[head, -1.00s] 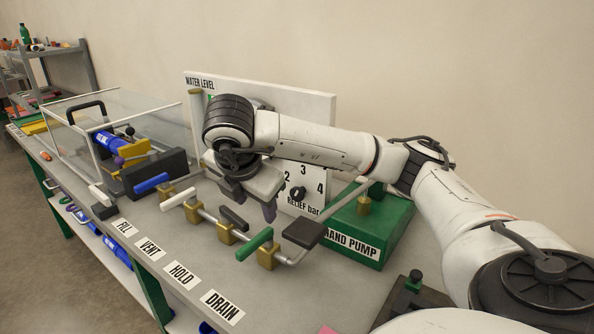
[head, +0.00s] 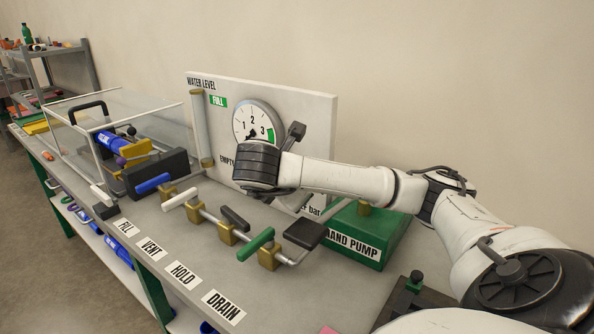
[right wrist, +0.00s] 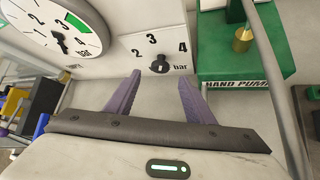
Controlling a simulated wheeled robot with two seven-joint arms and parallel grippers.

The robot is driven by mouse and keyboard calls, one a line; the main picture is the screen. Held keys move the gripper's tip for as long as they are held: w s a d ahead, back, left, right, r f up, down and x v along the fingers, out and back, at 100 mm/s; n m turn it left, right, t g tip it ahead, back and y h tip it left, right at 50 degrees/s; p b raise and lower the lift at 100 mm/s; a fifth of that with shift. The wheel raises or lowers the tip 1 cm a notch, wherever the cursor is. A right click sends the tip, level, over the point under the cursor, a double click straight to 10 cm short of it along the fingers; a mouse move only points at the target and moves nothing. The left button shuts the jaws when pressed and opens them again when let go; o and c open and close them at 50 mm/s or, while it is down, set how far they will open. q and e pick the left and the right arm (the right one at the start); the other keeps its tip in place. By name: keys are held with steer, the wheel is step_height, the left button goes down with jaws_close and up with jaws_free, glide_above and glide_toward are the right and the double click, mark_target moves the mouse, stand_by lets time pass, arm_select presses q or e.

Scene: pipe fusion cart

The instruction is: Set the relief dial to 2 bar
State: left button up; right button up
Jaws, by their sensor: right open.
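The relief dial's black knob (right wrist: 160,64) sits on the white panel in the right wrist view, with the numbers 2, 3 and 4 around it. I cannot tell for sure which number it points at. My right gripper (right wrist: 160,76) is open and empty; its two purple fingers point at the panel, with the knob between and just beyond their tips, apparently untouched. In the head view my right wrist and forearm hide the knob and the fingers. The round pressure gauge (head: 253,117) is on the same panel; it also shows in the right wrist view (right wrist: 55,25). My left gripper is not in view.
A green hand pump (head: 358,240) stands right of the dial, its brass fitting (right wrist: 242,38) near. A row of valve handles, including a green one (head: 255,244), lies in front of the panel. A clear-walled box (head: 160,110) stands at the left.

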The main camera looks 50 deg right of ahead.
steer(key=b+x, duration=0.1)
steer(key=x, duration=0.7)
steer(key=shift+b, duration=0.35)
steer(key=c, duration=1)
